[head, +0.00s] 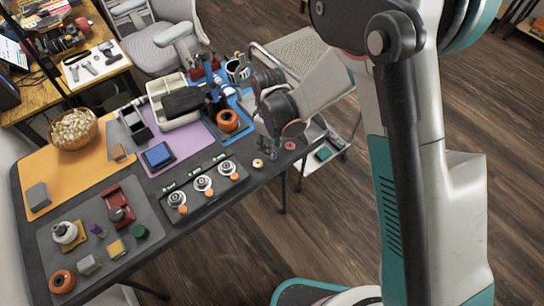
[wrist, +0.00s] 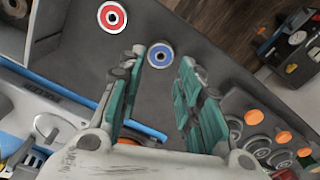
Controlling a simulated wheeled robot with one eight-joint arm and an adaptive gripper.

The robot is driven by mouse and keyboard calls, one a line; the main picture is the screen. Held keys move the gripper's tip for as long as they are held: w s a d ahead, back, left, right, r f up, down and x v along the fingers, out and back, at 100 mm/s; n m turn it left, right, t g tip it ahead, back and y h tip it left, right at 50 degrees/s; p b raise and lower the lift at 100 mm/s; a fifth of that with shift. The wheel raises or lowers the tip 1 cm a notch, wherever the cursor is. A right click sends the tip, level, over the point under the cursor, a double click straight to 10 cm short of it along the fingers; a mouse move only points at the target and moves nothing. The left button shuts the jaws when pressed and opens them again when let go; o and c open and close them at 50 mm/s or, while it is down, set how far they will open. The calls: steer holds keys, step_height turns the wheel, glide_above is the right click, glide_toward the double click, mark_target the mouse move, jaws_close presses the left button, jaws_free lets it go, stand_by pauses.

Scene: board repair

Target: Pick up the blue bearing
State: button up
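The blue bearing (wrist: 160,55) is a small blue ring with a pale centre, lying flat on the dark bench top. In the wrist view it shows in the gap between the fingertips of my gripper (wrist: 163,62). The fingers are apart, one on each side of it, and nothing is held. I cannot tell how far above it they are. In the head view my gripper (head: 272,148) points down at the bench's right end, and the blue bearing is mostly hidden there.
A red bearing (head: 290,145) lies to the right and a yellow one (head: 258,163) to the left of my gripper. A blue mat (head: 236,133) with an orange wheel lies behind. The bench edge is close.

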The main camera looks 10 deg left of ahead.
step_height(320, 180, down, 4)
steer(key=shift+d+r+b, duration=0.1)
steer(key=shift+d+b, duration=0.05)
steer(key=shift+b, duration=0.5)
steer(key=c, duration=0.6)
steer(key=shift+r, duration=0.1)
steer(key=shift+c, duration=0.2)
